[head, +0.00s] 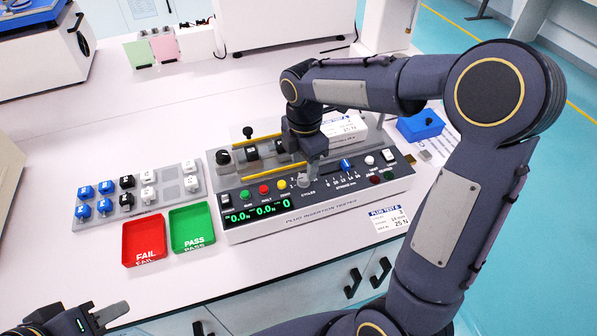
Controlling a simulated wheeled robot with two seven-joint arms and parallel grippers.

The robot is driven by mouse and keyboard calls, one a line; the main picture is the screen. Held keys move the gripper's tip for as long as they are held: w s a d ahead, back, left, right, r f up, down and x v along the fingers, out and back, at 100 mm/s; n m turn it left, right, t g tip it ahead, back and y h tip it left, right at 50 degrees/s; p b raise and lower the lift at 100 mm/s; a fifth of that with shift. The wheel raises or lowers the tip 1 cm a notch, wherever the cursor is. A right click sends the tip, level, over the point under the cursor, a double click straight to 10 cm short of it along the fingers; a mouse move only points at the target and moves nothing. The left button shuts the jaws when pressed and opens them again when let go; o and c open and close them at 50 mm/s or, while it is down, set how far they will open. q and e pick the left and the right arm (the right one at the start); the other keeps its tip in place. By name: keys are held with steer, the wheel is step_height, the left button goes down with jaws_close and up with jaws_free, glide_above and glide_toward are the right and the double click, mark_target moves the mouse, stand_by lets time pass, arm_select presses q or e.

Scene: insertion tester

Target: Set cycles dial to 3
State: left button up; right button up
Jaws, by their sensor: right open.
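The plug insertion tester (330,212) stands on the bench with a sloped black front panel. The word CYCLES is printed on the panel below my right gripper (308,177). That gripper points down over this spot, open, and its fingers hide most of the cycles dial, so its setting cannot be read. I cannot tell whether the fingers touch the dial. A blue stroke knob (346,165) sits just to the right. The green display (258,212) shows 0.0, 0.0 and 0. My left gripper (104,318) is low at the bottom left, away from the tester; its jaw opening is unclear.
Green, red and yellow buttons (264,190) lie left of the dial. A red FAIL tray (143,240) and a green PASS tray (192,227) stand left of the tester. Behind them is a rack of plugs (135,198). A blue box (420,125) stands behind right.

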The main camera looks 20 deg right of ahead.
mark_target(304, 177)
steer(key=shift+f, duration=2.1)
steer(key=c, duration=1)
